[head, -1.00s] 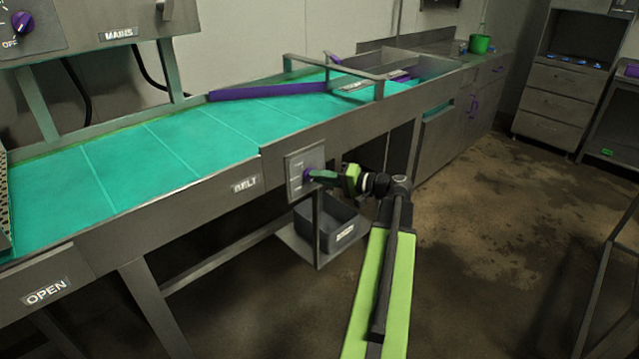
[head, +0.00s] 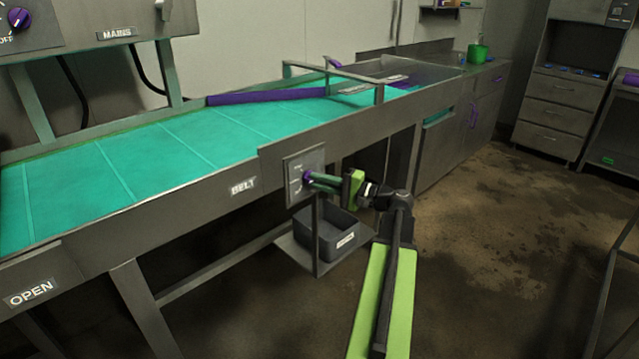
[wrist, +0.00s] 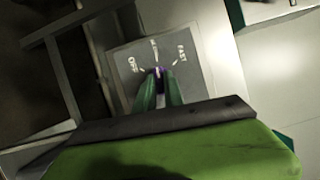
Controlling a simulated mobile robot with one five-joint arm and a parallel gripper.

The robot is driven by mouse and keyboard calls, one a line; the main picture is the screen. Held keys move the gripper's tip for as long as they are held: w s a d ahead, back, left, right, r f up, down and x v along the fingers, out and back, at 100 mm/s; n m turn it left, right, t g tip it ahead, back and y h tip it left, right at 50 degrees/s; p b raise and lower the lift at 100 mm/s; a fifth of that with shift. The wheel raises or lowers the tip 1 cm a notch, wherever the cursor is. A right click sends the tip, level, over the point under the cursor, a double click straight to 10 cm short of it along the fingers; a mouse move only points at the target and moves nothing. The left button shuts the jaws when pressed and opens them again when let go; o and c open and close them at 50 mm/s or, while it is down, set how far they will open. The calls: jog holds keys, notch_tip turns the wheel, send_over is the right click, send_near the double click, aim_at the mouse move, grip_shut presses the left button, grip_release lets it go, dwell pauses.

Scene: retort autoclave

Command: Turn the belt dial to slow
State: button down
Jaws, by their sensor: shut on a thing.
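The belt dial is a small purple knob (head: 307,177) on a grey plate (head: 291,170) on the conveyor's front side, right of the BELT label (head: 243,187). My gripper (head: 313,181) is shut on the knob, with one green finger on each side. In the wrist view the purple knob (wrist: 158,72) sits between the fingertips of my gripper (wrist: 159,83). The plate there reads OFF at left and FAST at right, with a small middle label too blurred to read. The knob seems to point roughly at the middle mark, but the fingers partly hide it.
The teal conveyor belt (head: 150,160) runs behind the plate, with a purple guide bar (head: 265,96) across it. A grey bin (head: 330,235) stands on a low shelf below the dial. The stained floor at right (head: 470,220) is clear.

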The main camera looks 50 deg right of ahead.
jog(key=c, duration=1.4)
grip_release()
jog(key=shift+c, duration=0.2)
jog(key=v, duration=1.7)
jog(key=shift+s, duration=0.2)
jog(key=shift+d+f, duration=0.1)
jog(key=shift+d, duration=0.05)
